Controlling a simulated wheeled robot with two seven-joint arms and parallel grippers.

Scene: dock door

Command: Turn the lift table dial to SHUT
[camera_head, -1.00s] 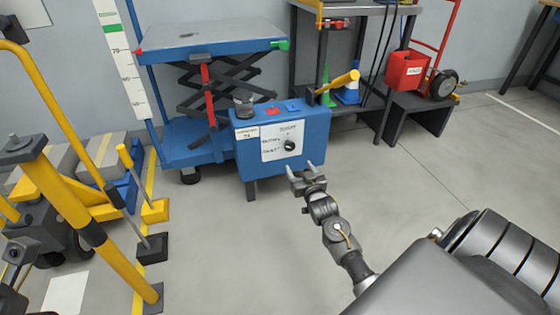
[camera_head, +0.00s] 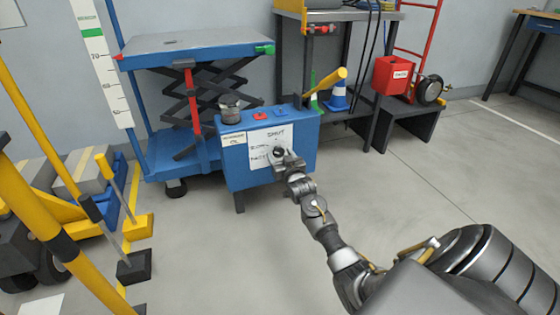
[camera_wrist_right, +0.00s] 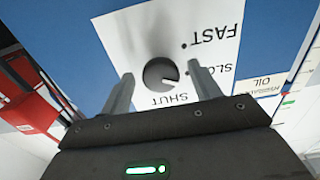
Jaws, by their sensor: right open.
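The dark round dial (camera_wrist_right: 160,74) sits on a white label panel (camera_head: 262,148) on the front of the blue control box (camera_head: 236,175). In the right wrist view the label reads FAST, SLOW and SHUT, upside down. The dial's white mark points right and slightly down, seemingly between SLOW and SHUT. My right gripper (camera_head: 287,160) is open at the panel, partly covering the dial in the head view. In the right wrist view its fingers (camera_wrist_right: 160,82) show on either side of the dial; I cannot tell whether they touch it. My left gripper is not in view.
The blue lift table (camera_head: 195,48) stands behind the box. Yellow rails and a cart are left. Floor at right is clear.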

